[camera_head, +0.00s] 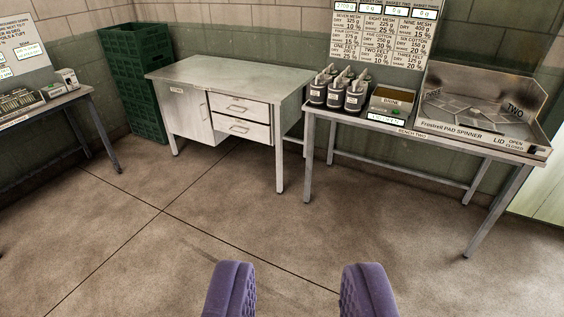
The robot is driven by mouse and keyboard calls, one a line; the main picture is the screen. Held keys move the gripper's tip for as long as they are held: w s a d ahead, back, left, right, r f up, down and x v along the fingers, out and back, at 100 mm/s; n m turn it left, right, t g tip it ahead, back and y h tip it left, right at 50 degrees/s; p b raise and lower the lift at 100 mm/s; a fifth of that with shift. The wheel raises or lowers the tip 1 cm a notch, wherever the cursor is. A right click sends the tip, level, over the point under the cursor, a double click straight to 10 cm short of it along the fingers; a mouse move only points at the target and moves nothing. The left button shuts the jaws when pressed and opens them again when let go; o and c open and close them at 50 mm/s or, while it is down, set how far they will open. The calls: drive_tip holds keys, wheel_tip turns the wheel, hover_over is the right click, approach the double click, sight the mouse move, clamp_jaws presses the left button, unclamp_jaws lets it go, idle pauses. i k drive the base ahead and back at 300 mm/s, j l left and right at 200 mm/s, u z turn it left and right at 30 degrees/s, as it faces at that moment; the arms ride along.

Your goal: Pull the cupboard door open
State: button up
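A grey metal desk stands against the back wall. Its cupboard door (189,116) is on the left side of the front, with a small upright handle (202,111) near the door's right edge. The door looks shut. Two drawers (240,118) with bar handles sit to the right of the door. My gripper (297,290) shows at the bottom of the view as two purple ribbed fingers, wide apart with only floor between them. It is open, empty and well short of the desk.
Green stacked crates (137,85) stand left of the desk. A bench (420,131) with dark containers (318,92) and a pad spinner (487,105) stands to the right. Another table (45,104) is at far left. The concrete floor (190,230) between is clear.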

sight(186, 110)
drive_tip(key=i+z, duration=0.2)
drive_tip(key=i, duration=0.95)
drive_tip(key=i+u, duration=0.7)
drive_tip(key=i+l+u, duration=0.1)
drive_tip(key=i+u, duration=0.25)
drive_tip(key=i+j+u, duration=0.1)
drive_tip(key=i+u, duration=0.25)
drive_tip(key=i, duration=0.2)
drive_tip(key=i+u, duration=0.35)
drive_tip(key=i, duration=0.15)
drive_tip(key=i+z, duration=0.1)
drive_tip(key=i, duration=0.5)
drive_tip(key=i+z, duration=0.15)
drive_tip(key=i, duration=0.5)
drive_tip(key=i+j+z, duration=0.1)
drive_tip(key=i, duration=0.5)
drive_tip(key=j, duration=0.1)
